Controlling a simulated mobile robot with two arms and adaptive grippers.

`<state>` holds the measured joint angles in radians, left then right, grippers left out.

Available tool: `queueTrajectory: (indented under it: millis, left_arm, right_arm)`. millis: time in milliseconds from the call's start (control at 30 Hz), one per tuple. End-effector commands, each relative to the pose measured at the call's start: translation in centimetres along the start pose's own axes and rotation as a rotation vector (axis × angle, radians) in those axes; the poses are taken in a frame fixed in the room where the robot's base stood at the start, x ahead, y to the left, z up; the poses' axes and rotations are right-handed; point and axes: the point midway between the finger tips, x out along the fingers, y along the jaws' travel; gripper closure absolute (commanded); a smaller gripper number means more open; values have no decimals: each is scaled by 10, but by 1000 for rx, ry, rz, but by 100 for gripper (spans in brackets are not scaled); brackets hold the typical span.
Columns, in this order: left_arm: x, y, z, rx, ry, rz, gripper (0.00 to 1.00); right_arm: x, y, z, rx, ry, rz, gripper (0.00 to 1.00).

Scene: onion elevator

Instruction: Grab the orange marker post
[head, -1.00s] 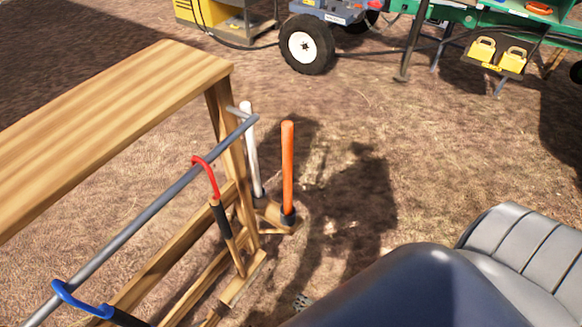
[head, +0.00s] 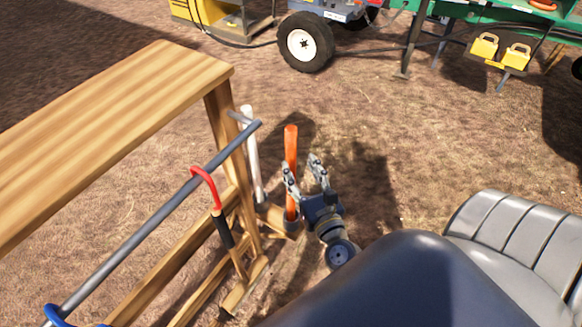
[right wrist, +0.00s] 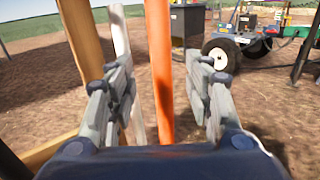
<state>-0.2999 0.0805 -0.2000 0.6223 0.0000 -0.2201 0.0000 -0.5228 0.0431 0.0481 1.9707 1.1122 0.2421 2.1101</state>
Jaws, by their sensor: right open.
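The orange marker post (head: 291,146) stands upright in a dark socket on the low wooden base at the right end of the wooden bench. My right gripper (head: 302,166) is open, beside the post, with its fingers pointing toward it. In the right wrist view the orange post (right wrist: 160,70) rises between the two open fingers (right wrist: 166,85), somewhat nearer the left one; I cannot tell whether it lies fully between the tips. In the head view the gripper's left finger partly covers the post's middle. My left gripper is not in view.
A white post (head: 250,150) stands just left of the orange one. A grey rail (head: 160,218) carries a red-hooked tool (head: 205,180). The wooden bench (head: 110,110) fills the left. A grey seat (head: 520,240) is at right. Open dirt lies behind the post.

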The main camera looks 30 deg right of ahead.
Motion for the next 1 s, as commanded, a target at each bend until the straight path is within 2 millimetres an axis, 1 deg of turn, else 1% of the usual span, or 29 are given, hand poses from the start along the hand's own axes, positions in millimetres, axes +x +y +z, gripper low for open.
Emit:
queueTrajectory:
  millis: [33,100,367,500,633,767,967,1000]
  left_arm:
    - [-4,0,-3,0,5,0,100]
    - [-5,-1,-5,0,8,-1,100]
    - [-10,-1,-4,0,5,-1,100]
    - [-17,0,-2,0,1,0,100]
    - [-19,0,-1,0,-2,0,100]
    - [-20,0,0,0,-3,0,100]
    - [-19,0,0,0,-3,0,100]
    - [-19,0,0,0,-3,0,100]
  right_arm:
    - [8,0,2,-1,-2,-1,53]
    - [16,0,2,-3,-2,-1,53]
    - [34,0,1,-6,0,1,53]
    - [54,-2,2,-5,-1,0,53]
    - [70,-2,1,-6,-1,1,53]
    - [76,-2,0,-6,1,1,53]
    - [77,-2,-1,-6,1,2,53]
    - [77,-2,-1,-6,1,2,57]
